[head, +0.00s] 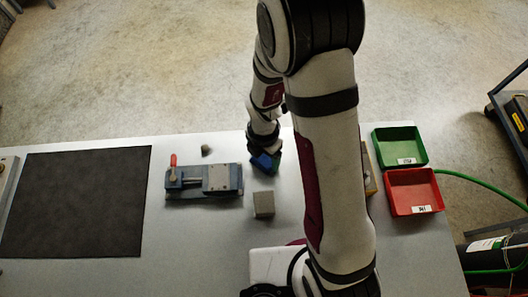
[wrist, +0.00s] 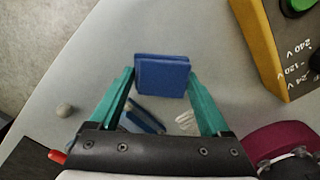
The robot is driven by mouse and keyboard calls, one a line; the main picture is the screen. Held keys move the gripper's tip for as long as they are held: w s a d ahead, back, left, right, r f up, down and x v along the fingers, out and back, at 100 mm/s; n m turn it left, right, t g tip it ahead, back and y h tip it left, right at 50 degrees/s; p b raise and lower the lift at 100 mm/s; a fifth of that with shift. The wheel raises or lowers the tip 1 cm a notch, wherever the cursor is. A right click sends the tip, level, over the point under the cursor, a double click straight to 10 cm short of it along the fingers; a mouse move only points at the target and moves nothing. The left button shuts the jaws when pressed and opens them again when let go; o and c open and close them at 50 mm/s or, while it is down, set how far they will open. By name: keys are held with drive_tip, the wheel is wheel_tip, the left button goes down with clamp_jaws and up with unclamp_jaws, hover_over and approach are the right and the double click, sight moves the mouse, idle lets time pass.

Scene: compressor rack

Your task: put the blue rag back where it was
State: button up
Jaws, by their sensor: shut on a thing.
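My gripper (wrist: 161,80) has its two teal fingers shut on the blue rag (wrist: 162,72), which looks like a flat folded pad between the fingertips. In the head view the rag (head: 262,161) shows as a blue patch at my gripper (head: 267,160), just right of the vise (head: 222,180). I cannot tell whether it touches the table. Another blue piece (wrist: 145,118) and a small whitish thing (wrist: 185,120) show between the fingers in the wrist view; I cannot tell what they are.
A grey block (head: 263,205) stands below the gripper, and a small round lump (head: 206,150) behind the vise. A dark mat (head: 75,200) lies left. Green (head: 400,146) and red (head: 413,191) bins stand right. A yellow control box (wrist: 262,45) is near the gripper's right.

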sight(264, 157)
drive_tip(key=o, duration=1.4)
drive_tip(key=shift+f, duration=0.1)
wheel_tip(264, 157, up, 12)
drive_tip(key=s+d+r+m, duration=0.1)
drive_tip(key=s+r+m, duration=0.2)
drive_tip(key=m, duration=0.8)
drive_tip(key=s+d+r+m+y, duration=0.1)
drive_tip(key=s+r+m, duration=0.2)
drive_tip(key=s+m, duration=0.5)
drive_tip(key=s+d+r+m, duration=0.2)
drive_tip(key=s+m, duration=0.3)
drive_tip(key=m, duration=0.8)
drive_tip(key=shift+s+d+r+m+y, duration=0.1)
drive_tip(key=shift+s+r+m+y, duration=0.1)
drive_tip(key=shift+r, duration=0.25)
drive_tip(key=shift+s+r+m+y, duration=0.1)
drive_tip(key=shift+s+r+y, duration=0.1)
drive_tip(key=shift+r, duration=0.2)
